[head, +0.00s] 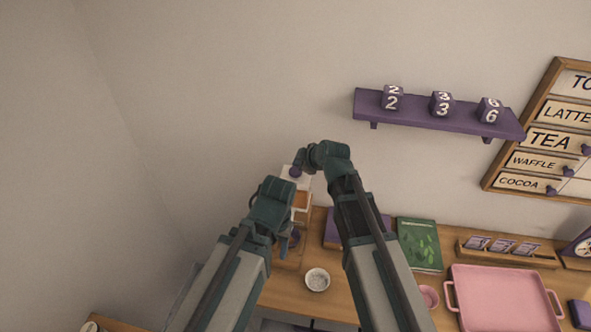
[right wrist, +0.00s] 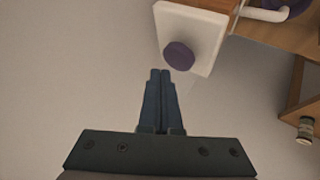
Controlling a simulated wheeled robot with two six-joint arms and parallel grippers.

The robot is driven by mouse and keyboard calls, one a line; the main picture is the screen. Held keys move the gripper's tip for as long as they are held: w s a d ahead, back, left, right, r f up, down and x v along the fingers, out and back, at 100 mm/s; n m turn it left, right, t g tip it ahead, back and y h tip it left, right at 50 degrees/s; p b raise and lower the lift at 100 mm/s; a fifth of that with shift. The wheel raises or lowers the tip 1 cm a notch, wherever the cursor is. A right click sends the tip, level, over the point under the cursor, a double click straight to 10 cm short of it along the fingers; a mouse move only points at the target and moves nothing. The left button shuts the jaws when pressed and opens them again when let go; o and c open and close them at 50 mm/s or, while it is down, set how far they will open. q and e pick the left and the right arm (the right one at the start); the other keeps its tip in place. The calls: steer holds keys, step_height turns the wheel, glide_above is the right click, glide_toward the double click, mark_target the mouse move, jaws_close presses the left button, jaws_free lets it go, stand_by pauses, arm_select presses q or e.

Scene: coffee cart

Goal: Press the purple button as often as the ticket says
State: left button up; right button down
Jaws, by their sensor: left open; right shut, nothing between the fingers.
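The round purple button (right wrist: 179,56) sits on a white plate (right wrist: 205,40) in the right wrist view. In the head view the button (head: 295,172) shows at the upper end of a small wood and white unit. My right gripper (right wrist: 160,72) is shut and empty, its fingertips just short of the button in the picture; I cannot tell whether they touch. It also shows in the head view (head: 299,161). My left gripper (head: 285,244) is lower, in front of the unit, open and largely hidden by its own wrist. No ticket is readable.
A purple shelf (head: 430,112) holds number blocks 2, 3 and 6. A menu board (head: 500,155) hangs at the right. On the counter are a white bowl (head: 317,279), a green book (head: 420,245), a card rack (head: 505,253) and a pink tray (head: 500,300).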

steer(key=shift+r+p, duration=2.05)
steer(key=shift+r, duration=0.25)
stand_by(0.7)
step_height(320, 180, up, 4)
steer(key=p, duration=0.4)
glide_above(298, 173)
steer(key=shift+f, duration=0.2)
step_height(298, 173, down, 9)
steer(key=b, duration=0.9)
steer(key=shift+r, duration=0.2)
steer(key=shift+f, duration=0.15)
stand_by(1.3)
steer(key=shift+f+b, duration=0.25)
steer(key=shift+b, duration=0.15)
